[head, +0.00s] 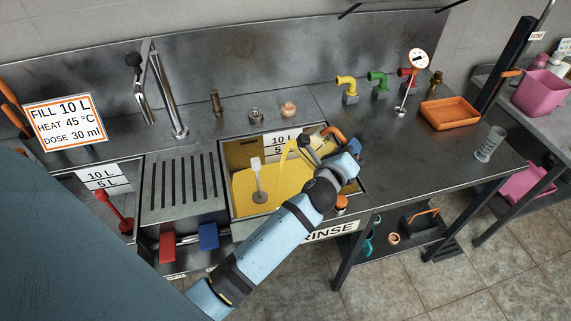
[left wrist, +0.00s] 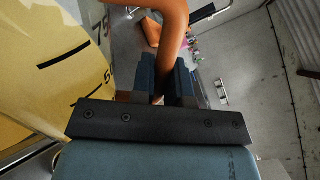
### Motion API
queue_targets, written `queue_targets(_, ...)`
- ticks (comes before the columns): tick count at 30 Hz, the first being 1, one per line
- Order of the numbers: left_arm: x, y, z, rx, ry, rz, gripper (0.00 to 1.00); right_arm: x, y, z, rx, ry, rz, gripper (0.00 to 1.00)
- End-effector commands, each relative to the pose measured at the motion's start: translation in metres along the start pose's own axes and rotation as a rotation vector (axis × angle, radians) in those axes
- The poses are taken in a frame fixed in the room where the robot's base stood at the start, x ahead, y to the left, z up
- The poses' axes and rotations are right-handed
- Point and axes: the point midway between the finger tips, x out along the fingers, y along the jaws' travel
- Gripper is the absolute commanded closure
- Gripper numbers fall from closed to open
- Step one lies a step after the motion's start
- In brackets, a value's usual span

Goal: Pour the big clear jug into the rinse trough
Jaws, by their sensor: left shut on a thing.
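My left gripper (head: 344,150) is at the right rim of the rinse trough (head: 236,206). It is shut on an orange handle (left wrist: 172,25) between its fingers in the left wrist view. Beside the handle there is the clear jug's wall (left wrist: 70,65), yellow-tinted, with black level marks and a 5. In the head view the jug is mostly hidden or hard to make out; an orange handle part (head: 334,134) shows at the gripper. A yellow curved streak hangs over the trough near the jug; I cannot tell if it is flowing. Yellow liquid (head: 272,195) covers the trough's bottom. My right gripper is not in view.
A white-handled tool (head: 257,178) stands in the trough. A slatted drainboard (head: 180,185) and a tall tap (head: 170,95) are to the left. Colored taps (head: 377,80), an orange tray (head: 449,113) and a clear cylinder (head: 490,144) are to the right.

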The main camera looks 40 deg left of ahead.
Motion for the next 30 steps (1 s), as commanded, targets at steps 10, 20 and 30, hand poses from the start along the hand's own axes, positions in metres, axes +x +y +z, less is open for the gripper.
queue_targets(10,0.0002,-0.0015,0.0038,-0.033,-0.002,-0.003,1.00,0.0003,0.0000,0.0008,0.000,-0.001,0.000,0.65)
queue_targets(20,0.0002,-0.0011,0.0062,-0.061,-0.002,-0.003,1.00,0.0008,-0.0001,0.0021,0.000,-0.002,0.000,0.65)
queue_targets(30,0.0002,-0.0004,0.0087,-0.088,-0.001,-0.003,1.00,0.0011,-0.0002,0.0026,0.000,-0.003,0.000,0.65)
